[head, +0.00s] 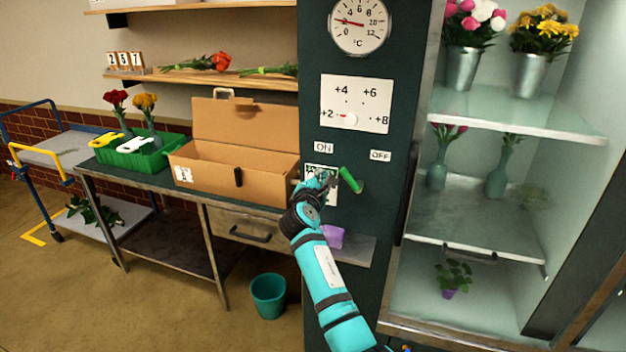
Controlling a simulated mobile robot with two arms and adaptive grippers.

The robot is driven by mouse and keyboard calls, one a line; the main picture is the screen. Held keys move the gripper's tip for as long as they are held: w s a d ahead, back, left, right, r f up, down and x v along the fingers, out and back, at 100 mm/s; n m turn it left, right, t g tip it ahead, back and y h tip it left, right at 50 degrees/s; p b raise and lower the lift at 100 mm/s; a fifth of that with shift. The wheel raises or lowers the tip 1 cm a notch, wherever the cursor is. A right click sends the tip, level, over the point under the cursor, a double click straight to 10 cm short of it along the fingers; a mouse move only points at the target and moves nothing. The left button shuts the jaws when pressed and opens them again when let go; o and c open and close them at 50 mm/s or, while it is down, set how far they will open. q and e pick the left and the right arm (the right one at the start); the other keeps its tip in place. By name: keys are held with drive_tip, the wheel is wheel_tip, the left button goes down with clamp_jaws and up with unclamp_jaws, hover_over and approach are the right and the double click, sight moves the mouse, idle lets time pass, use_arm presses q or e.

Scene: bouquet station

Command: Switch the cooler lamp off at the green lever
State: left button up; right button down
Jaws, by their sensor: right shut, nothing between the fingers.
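The green lever (350,180) is on the dark cooler panel (384,110), tilted with its upper end to the left, toward the ON label (324,147). The OFF label (380,156) is up and to the right of it. My right gripper (328,176) is shut and empty, just left of the lever. I cannot tell whether it touches the lever. My right arm hides part of the panel below. My left gripper is not in view.
An open cardboard box (230,178) and a green crate (150,158) stand on the workbench at left. The glass-shelved cooler (480,215) with vases is at right. A dial (359,24) and a temperature plate (355,103) are above the lever. A teal bin (268,296) stands on the floor.

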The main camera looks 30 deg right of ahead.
drive_tip(key=s+r, duration=0.1)
drive_tip(key=s+d+p, duration=0.1)
drive_tip(key=shift+s+r, duration=0.3)
drive_tip(key=shift+r, duration=0.05)
drive_tip(key=shift+w+f, duration=0.1)
drive_tip(key=shift+f, duration=0.05)
drive_tip(key=shift+d, duration=0.15)
